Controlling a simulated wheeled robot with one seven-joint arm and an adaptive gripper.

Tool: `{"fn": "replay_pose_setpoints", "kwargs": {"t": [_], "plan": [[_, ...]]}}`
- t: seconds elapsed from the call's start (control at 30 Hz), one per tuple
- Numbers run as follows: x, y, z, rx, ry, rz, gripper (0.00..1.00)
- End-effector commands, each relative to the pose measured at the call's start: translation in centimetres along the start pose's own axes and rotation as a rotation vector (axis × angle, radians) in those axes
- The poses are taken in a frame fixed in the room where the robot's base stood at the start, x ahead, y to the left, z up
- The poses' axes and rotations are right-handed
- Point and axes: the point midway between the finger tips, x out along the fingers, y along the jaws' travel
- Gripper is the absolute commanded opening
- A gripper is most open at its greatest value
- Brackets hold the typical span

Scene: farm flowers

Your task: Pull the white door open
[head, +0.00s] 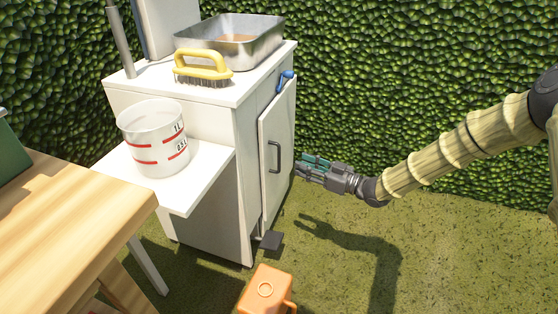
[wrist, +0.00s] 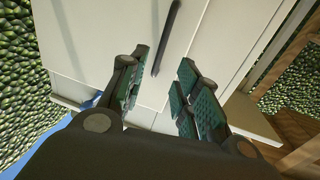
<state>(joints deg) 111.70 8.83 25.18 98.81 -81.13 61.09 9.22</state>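The white door (head: 278,125) is on the side of a white cabinet and has a dark upright bar handle (head: 274,157). It looks shut or nearly so; I cannot tell if there is a gap. My gripper (head: 300,167) is just right of the door at about handle height, with its fingers pointing at it. In the wrist view my gripper (wrist: 158,88) is open, with teal pads apart and nothing between them. The handle (wrist: 167,38) shows just beyond the fingertips, apart from them, against the white door (wrist: 125,35).
A metal tray (head: 250,50) and a yellow brush (head: 202,66) are on the cabinet top (head: 140,90). A measuring bucket (head: 155,140) stands on a side shelf (head: 205,180). An orange can (head: 265,292) is on the grass in front. The grass right of the door is clear.

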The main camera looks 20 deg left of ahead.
Motion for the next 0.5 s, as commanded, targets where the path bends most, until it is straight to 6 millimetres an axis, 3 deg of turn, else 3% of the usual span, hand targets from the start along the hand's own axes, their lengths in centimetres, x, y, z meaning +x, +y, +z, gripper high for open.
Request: {"fn": "replay_pose_setpoints", "kwargs": {"t": [0.5], "plan": [[7.8,0.0,0.3,0.001,-0.001,0.001,0.32]]}}
